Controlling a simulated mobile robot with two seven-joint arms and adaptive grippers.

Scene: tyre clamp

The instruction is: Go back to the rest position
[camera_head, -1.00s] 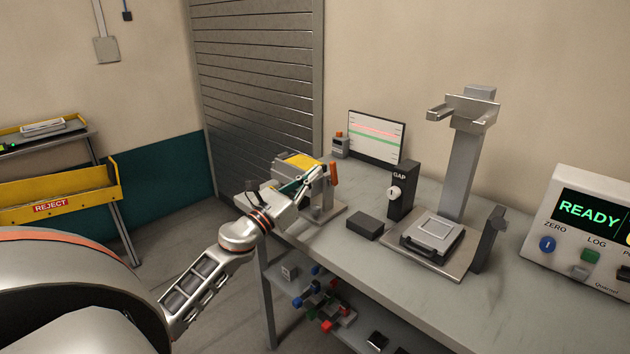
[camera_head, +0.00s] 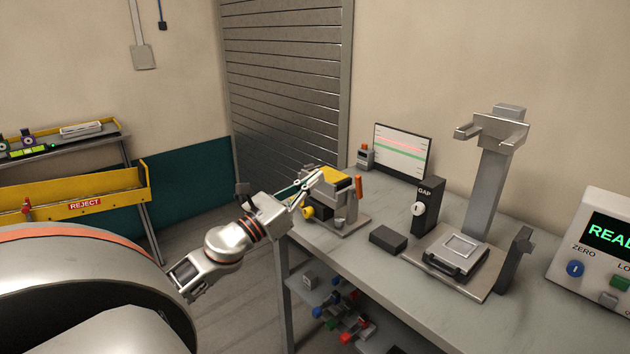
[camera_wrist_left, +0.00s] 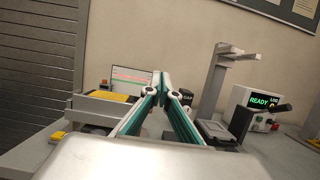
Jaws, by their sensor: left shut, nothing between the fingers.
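My left gripper (camera_head: 306,186) is at the bench's left end, in front of the device with a yellow top (camera_head: 331,176) and orange handle. In the left wrist view its two green-lined fingers (camera_wrist_left: 160,78) meet at their tips with nothing between them. In the head view the fingers overlap the yellow-topped device, and I cannot tell whether they touch it. My right gripper shows in neither view.
The grey bench (camera_head: 380,270) carries a dark block (camera_head: 388,239), a GAP gauge (camera_head: 425,207), a clamp stand (camera_head: 487,190), a screen (camera_head: 403,150) and a READY panel (camera_head: 600,245). A yellow REJECT rack (camera_head: 85,195) stands left. Floor between rack and bench is clear.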

